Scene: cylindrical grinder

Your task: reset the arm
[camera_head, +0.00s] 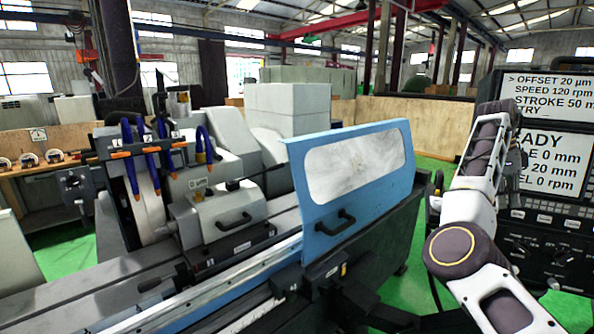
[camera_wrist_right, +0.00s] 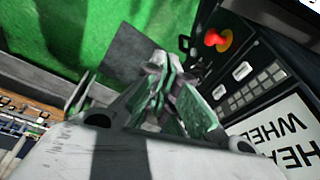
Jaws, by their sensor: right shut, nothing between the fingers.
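My right arm (camera_head: 462,250) comes in from the lower right in the head view. It rises in front of the control panel (camera_head: 545,225), and its gripper is hard to make out there. In the right wrist view my right gripper (camera_wrist_right: 170,88) is shut and empty, with the green floor behind it and the panel's keys close to its right. A red emergency button (camera_wrist_right: 217,39) sits on the panel beyond the fingers. I cannot tell whether the gripper touches the panel. My left gripper is not in view.
The cylindrical grinder (camera_head: 225,210) fills the middle, with its blue windowed door (camera_head: 350,205) just left of my right arm. The display (camera_head: 550,150) stands behind the arm. Green floor (camera_head: 430,290) shows between machine and panel. A wooden bench (camera_head: 40,167) is at far left.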

